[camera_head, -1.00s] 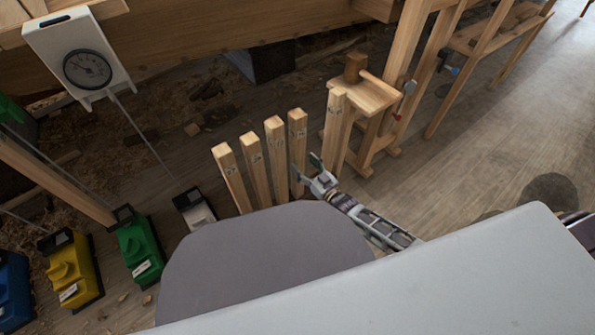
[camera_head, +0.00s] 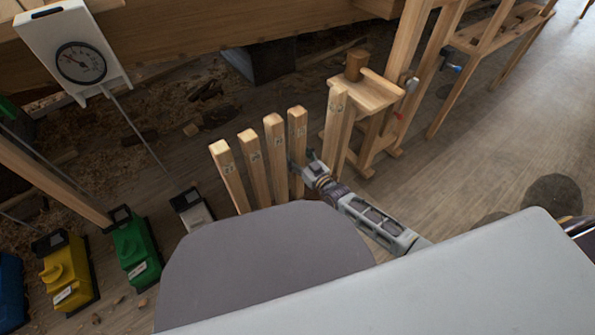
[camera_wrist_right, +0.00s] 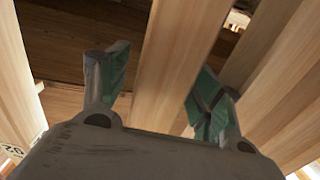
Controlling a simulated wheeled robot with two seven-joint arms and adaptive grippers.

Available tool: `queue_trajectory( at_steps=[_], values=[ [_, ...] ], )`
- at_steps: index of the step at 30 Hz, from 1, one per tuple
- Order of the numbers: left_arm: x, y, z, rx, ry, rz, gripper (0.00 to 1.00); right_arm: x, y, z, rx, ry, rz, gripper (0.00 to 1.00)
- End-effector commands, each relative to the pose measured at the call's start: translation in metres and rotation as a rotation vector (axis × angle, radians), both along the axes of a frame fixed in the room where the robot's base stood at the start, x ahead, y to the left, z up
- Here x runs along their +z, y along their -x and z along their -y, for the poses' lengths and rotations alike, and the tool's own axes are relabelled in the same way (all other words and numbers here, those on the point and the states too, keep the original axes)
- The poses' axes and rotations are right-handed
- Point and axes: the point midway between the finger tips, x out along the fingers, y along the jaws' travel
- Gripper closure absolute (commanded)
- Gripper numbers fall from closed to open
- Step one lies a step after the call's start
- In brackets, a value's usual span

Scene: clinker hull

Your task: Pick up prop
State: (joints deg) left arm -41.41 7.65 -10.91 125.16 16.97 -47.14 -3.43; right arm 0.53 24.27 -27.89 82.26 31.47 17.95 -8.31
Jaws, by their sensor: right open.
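Several upright square wooden props stand in a row in the head view, with small dark marks near their tops. The prop at the row's right end (camera_head: 297,130) is next to my right gripper (camera_head: 303,164). In the right wrist view my right gripper (camera_wrist_right: 157,98) is open, its green-padded fingers on either side of a wooden prop (camera_wrist_right: 180,55). I cannot tell whether either pad touches it. My left gripper is out of view.
A wooden stand (camera_head: 366,92) is close to the right of the props. A white dial gauge (camera_head: 78,60) hangs at upper left. Green (camera_head: 135,247) and yellow (camera_head: 66,272) blocks stand at lower left. Open floor (camera_head: 480,140) lies to the right.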

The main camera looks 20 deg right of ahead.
Motion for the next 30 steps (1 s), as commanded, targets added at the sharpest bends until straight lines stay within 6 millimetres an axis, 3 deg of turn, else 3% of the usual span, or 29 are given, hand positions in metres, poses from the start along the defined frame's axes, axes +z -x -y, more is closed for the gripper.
queue_trajectory(
  at_steps=[7,22,30],
  values=[
    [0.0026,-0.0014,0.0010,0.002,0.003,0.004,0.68,-0.0001,0.0001,0.0003,0.000,0.000,0.000,0.35],
    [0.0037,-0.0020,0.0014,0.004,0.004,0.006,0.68,-0.0002,0.0003,0.0004,0.000,0.001,0.000,0.98],
    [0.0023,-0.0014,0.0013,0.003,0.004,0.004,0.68,0.0022,-0.0006,0.0003,-0.001,-0.001,0.005,1.00]
  ],
)
